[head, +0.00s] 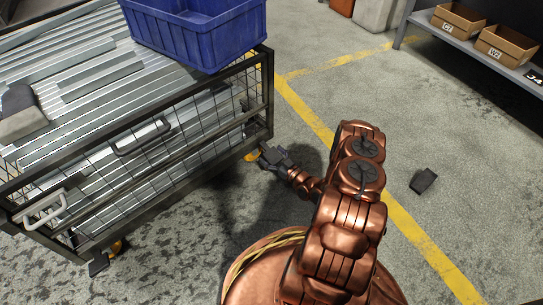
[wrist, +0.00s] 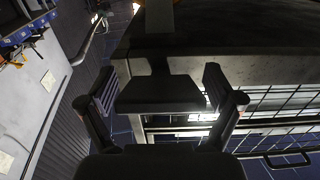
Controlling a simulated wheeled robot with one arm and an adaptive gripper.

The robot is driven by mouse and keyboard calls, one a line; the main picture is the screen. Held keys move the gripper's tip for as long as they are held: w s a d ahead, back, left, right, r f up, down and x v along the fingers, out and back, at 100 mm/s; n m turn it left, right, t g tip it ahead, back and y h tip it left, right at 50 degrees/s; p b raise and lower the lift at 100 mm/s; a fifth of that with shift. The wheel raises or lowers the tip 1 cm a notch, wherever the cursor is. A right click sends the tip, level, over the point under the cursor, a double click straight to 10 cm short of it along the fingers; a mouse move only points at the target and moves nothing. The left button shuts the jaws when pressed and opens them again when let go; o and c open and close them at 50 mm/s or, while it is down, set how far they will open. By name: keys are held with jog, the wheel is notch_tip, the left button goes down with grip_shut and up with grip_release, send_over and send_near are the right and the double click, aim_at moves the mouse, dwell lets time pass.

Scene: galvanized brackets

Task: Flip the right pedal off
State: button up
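The right pedal (wrist: 158,92) is a flat dark plate in the wrist view, in the space between the two fingers of my gripper (wrist: 158,88). The fingers are spread, with a gap visible on each side of the plate; contact cannot be told. In the head view my gripper (head: 272,157) is low beside the cart's right corner, at the yellow caster (head: 252,156), and mostly hides the right pedal there. The left pedal (head: 98,266) is a black tab angled down at the cart's near left caster (head: 115,247).
The wire-sided cart (head: 190,107) carries metal strips and a blue bin (head: 199,32). A handle (head: 42,209) sticks out at its left. A dark block (head: 424,180) lies on the floor at right. A shelf (head: 480,45) with cardboard bins stands far right.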

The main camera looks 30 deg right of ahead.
jog(key=c, duration=1.6)
